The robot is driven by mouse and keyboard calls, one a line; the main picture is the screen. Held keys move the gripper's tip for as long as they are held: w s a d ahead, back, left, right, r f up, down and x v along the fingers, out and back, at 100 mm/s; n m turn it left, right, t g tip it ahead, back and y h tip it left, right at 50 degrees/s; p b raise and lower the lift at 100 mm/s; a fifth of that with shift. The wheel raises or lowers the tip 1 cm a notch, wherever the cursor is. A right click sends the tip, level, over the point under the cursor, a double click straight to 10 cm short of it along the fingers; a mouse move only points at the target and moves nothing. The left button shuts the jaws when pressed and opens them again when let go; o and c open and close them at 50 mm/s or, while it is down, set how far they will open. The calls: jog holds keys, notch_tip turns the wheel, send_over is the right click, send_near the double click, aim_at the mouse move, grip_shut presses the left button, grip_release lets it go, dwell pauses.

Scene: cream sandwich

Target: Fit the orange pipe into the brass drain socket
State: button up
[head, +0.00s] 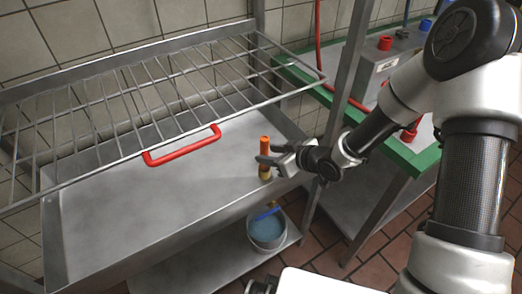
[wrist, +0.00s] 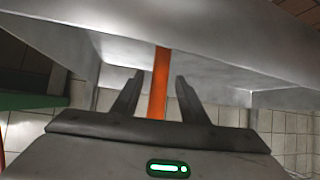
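The orange pipe (head: 265,144) stands upright near the right end of the metal sink basin. The brass drain socket (head: 264,173) shows directly below it; whether the pipe's lower end is inside the socket or only above it I cannot tell. My gripper (head: 268,157) reaches in from the right at the pipe's height. In the wrist view the orange pipe (wrist: 159,85) runs between the two dark fingers of my gripper (wrist: 159,77), with a visible gap on each side. The fingers are open around it. The socket is not discernible in the wrist view.
A wire rack (head: 130,105) with a red handle (head: 183,145) is raised over the back of the basin (head: 130,215). A bucket (head: 267,230) stands on the shelf below. A green-edged table (head: 405,158) is at the right. The basin floor left of the pipe is clear.

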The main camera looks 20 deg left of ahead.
jog(key=v, duration=0.5)
jog(key=shift+p, duration=0.4)
jog(key=d+r+m+t+h, duration=0.1)
jog(key=d+r+m+h, duration=0.3)
jog(key=d+r, duration=0.5)
jog(key=d+r+m+t+h, duration=0.2)
jog(key=d+r+h, duration=0.4)
jog(key=d, duration=0.6)
jog(key=s+d+r+m+g+p, duration=0.1)
jog(key=s+d+r+m, duration=0.15)
jog(key=s+r, duration=0.6)
jog(key=s+d+r+m+g, duration=0.2)
jog(key=s+r+m, duration=0.2)
jog(key=s, duration=0.9)
notch_tip(320, 180, up, 17)
jog(key=w+p, duration=0.2)
jog(key=p, duration=1.5)
jog(key=shift+p, duration=0.3)
